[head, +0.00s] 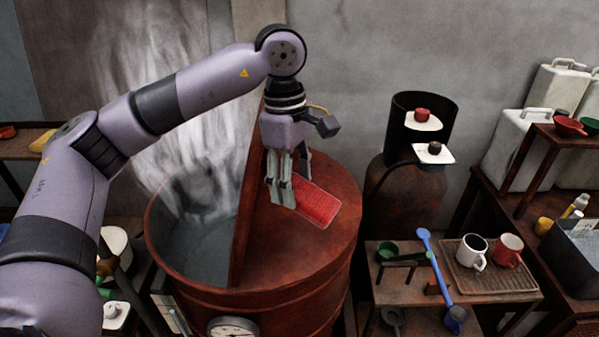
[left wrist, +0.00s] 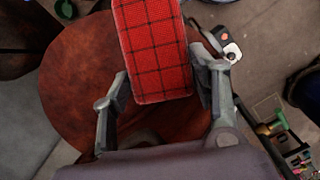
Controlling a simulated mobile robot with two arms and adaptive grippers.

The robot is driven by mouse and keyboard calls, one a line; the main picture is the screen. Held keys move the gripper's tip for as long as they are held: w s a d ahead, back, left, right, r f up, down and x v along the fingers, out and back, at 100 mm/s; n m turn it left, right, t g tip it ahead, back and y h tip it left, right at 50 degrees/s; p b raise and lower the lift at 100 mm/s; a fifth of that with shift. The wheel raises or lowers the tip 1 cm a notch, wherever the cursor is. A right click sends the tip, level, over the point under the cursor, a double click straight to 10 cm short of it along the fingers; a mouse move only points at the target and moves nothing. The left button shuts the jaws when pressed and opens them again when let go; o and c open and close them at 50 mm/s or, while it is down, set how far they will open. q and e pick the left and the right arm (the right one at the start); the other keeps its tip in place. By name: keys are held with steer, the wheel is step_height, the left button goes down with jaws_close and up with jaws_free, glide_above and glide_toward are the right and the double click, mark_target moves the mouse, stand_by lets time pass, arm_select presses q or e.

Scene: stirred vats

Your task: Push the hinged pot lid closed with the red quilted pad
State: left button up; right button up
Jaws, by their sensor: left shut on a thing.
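The pot is a big rust-red drum (head: 306,262) with steam rising from its open left half. Its hinged lid (head: 246,205) stands up steeply along the middle, seen nearly edge-on. The right half of the top is covered. My left gripper (head: 281,192) points down over that covered half, just right of the raised lid. It is shut on the red quilted pad (head: 318,207), which sticks out to the right. In the left wrist view the pad (left wrist: 156,45) lies between the fingers above the rust-red top. Whether the pad touches the top is unclear. My right gripper is not in view.
A dial gauge (head: 233,327) is on the pot's front. Right of the pot, a low table (head: 388,294) holds a blue ladle (head: 434,262), a tray and two mugs. A dark stove-like cylinder (head: 402,195) with small saucers stands behind. White canisters (head: 516,146) stand far right.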

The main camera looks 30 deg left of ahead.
arm_select(q)
steer(key=shift+s+a+f, duration=0.15)
steer(key=shift+s+f, duration=0.05)
steer(key=shift+f, duration=0.2)
steer(key=s+a+f+b, duration=0.2)
steer(key=a+f+b, duration=0.3)
steer(key=f, duration=0.1)
steer(key=shift+s, duration=0.25)
stand_by(0.3)
